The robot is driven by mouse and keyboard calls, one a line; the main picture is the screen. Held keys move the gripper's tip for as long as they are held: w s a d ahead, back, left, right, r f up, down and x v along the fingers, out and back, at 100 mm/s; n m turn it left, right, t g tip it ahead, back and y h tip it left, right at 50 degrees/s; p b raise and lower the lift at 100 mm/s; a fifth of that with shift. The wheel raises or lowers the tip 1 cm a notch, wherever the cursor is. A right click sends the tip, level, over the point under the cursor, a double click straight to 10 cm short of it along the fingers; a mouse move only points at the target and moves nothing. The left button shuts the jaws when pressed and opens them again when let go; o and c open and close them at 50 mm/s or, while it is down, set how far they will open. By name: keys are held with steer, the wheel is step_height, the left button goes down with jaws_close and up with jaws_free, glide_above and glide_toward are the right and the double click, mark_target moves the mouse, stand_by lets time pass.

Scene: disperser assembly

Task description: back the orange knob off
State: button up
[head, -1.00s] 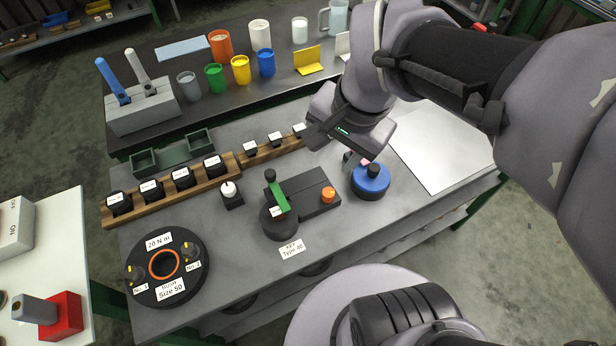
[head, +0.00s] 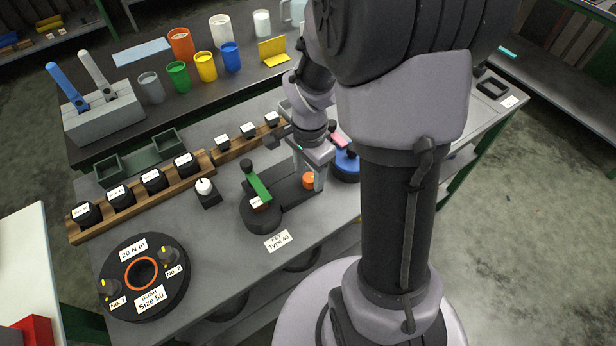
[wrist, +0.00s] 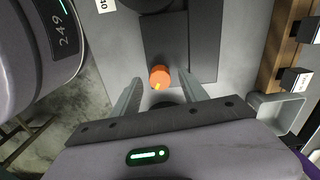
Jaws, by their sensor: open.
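The orange knob (head: 308,182) is a small round knob on the dark block (head: 292,192) of the fixture with the green lever (head: 258,183). In the wrist view the orange knob (wrist: 159,75) shows a yellow mark on its near side. My gripper (wrist: 160,79) is open, with one finger on each side of the knob in that view. In the head view my gripper (head: 309,172) points down at the knob, and its fingers partly cover it. I cannot tell whether either finger touches the knob.
A blue round part (head: 347,166) stands just right of my gripper. A white-topped knob (head: 205,187) stands to the left. A wooden rack (head: 136,198) with black blocks lies behind. The bench front by the Type label (head: 278,241) is clear.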

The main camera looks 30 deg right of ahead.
steer(key=shift+f, duration=0.4)
jaws_close()
